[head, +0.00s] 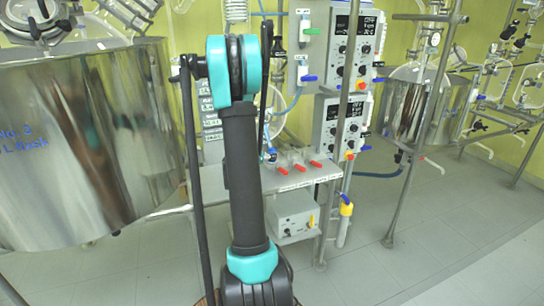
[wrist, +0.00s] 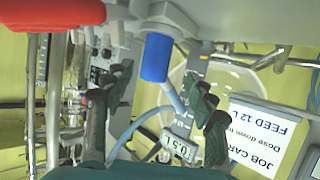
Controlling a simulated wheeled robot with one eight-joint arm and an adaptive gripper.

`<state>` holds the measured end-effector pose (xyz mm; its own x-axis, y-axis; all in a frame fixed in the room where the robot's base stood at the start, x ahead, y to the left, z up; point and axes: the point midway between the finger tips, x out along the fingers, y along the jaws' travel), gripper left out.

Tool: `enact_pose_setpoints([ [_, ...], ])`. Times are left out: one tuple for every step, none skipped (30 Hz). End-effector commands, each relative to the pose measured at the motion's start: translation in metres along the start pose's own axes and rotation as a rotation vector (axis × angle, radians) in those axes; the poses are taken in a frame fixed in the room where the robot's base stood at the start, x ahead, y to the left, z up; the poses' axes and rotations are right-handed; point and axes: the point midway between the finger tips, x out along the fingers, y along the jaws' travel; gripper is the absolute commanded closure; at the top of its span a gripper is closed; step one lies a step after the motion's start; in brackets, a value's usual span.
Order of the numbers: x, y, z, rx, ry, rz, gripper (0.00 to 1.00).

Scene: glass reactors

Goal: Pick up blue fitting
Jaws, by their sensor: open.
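In the wrist view the blue fitting (wrist: 156,57) is a short blue cylinder on the end of a white and grey piece. It lies between and beyond the fingertips of my gripper (wrist: 157,88). My gripper is open, with one dark finger on each side, and nothing is in its grasp. A pale blue hose (wrist: 172,98) runs close below the fitting. In the head view a small blue piece (head: 270,155) shows beside my arm; I cannot tell if it is the same fitting. My gripper is hidden there.
A large red part (wrist: 50,14) fills the wrist view's top left. A job card (wrist: 268,135) is at right. In the head view, a shelf (head: 325,174) bears red-handled valves (head: 299,167). A steel vessel (head: 80,140) stands left. Floor is clear at lower right.

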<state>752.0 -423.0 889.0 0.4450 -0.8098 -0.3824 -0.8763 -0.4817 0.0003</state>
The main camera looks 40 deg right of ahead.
Motion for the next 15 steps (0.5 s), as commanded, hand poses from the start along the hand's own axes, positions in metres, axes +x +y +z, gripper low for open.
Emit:
enact_pose_setpoints([
  [0.002,0.0,0.0,0.0,0.0,0.0,0.44],
  [0.003,0.0,0.0,0.0,0.0,0.0,0.44],
  [0.005,0.001,0.0,0.001,0.0,0.001,0.44],
  [0.006,0.001,-0.001,0.001,0.0,0.001,0.44],
  [0.009,0.002,-0.001,0.001,0.0,0.001,0.44],
  [0.013,0.003,-0.001,0.002,0.0,0.002,0.44],
  [0.016,0.004,-0.001,0.002,0.0,0.002,0.44],
  [0.021,0.004,-0.002,0.002,-0.001,0.002,0.44],
  [0.027,0.006,-0.002,0.002,-0.001,0.002,0.44],
  [0.031,0.007,-0.003,0.002,0.0,0.002,0.44],
  [0.036,0.007,-0.003,0.002,0.0,0.002,0.44],
  [0.042,0.006,-0.003,0.001,0.0,0.001,0.44],
  [0.046,0.006,-0.003,0.001,0.0,0.001,0.44],
  [0.049,0.006,-0.003,0.001,0.0,0.001,0.44],
  [0.052,0.006,-0.003,0.0,0.0,0.001,0.44],
])
